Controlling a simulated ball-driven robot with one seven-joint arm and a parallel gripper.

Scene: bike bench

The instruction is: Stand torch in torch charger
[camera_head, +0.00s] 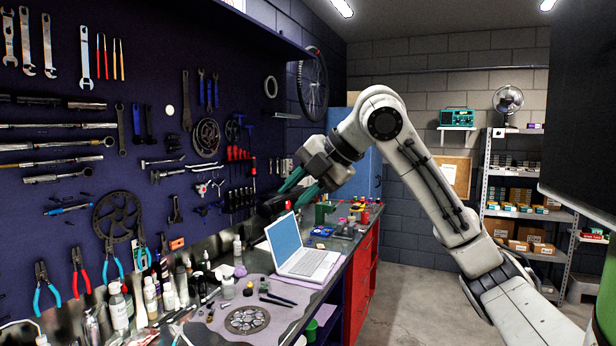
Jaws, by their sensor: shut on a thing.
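My gripper (287,197) is at the picture's middle, raised above the bench near the pegboard wall. Its teal fingers point down and left and are shut on a dark, roughly cylindrical thing (271,206), which looks like the torch. The torch is held in the air behind and above the laptop, and part of it is hidden between the fingers. I cannot pick out the torch charger with certainty among the small things on the bench.
Bottles (118,307) crowd the bench's back left. A chainring (247,320) and dark tools lie in front. Small cans and a blue tray (321,231) fill the far end. Tools hang on the pegboard (70,165).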

